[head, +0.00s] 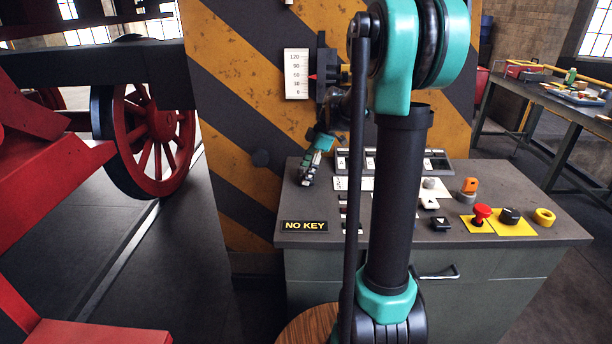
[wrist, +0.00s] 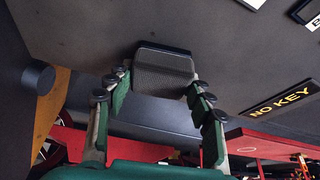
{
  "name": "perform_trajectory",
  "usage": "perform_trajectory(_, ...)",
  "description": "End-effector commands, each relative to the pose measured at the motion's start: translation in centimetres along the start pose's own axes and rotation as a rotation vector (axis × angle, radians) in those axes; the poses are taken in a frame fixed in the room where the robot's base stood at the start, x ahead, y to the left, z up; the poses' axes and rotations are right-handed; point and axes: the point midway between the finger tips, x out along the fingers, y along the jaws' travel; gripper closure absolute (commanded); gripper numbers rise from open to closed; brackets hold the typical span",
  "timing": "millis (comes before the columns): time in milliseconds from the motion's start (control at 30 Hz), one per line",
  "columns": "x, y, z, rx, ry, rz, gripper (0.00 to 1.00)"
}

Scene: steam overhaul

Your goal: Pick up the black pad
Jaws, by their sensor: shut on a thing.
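The black pad (wrist: 162,68) is a small dark block with a fine mesh-like face and a black edge, seen in the wrist view. It sits between the fingertips of my gripper (wrist: 159,84), which is shut on it from both sides. In the head view my gripper (head: 307,172) points down at the left end of the console top, left of the white-labelled panels. The pad cannot be made out clearly there. I cannot tell whether it touches the console top.
The grey console (head: 262,239) carries a NO KEY plate (head: 305,226), a red button (head: 481,214), a black knob (head: 509,215) and a yellow ring (head: 544,217). A striped panel with a gauge (head: 297,74) stands behind. A red wheel (head: 155,130) is at left.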

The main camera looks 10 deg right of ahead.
Motion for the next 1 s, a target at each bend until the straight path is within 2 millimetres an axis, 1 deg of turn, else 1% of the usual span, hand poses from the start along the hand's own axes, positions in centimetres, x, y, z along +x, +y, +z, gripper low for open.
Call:
perform_trajectory(167, -0.5, 0.0, -0.2, 0.000, 0.000, 0.000, 0.80)
perform_trajectory(267, -1.3, 0.0, -0.5, 0.000, 0.000, 0.000, 0.80)
perform_trajectory(367, -2.7, -0.1, -1.1, 0.000, 0.000, 0.000, 0.80)
perform_trajectory(467, -4.9, 0.0, -2.0, 0.000, 0.000, 0.000, 0.80)
perform_trajectory(600, -8.6, -0.1, -3.6, 0.000, 0.000, 0.000, 0.80)
perform_trajectory(800, -13.4, -0.1, -5.6, 0.000, 0.000, 0.000, 0.80)
perform_trajectory(900, -15.3, 0.0, -6.3, 0.000, 0.000, 0.000, 0.80)
perform_trajectory(1000, -16.7, 0.0, -6.9, 0.000, 0.000, 0.000, 0.80)
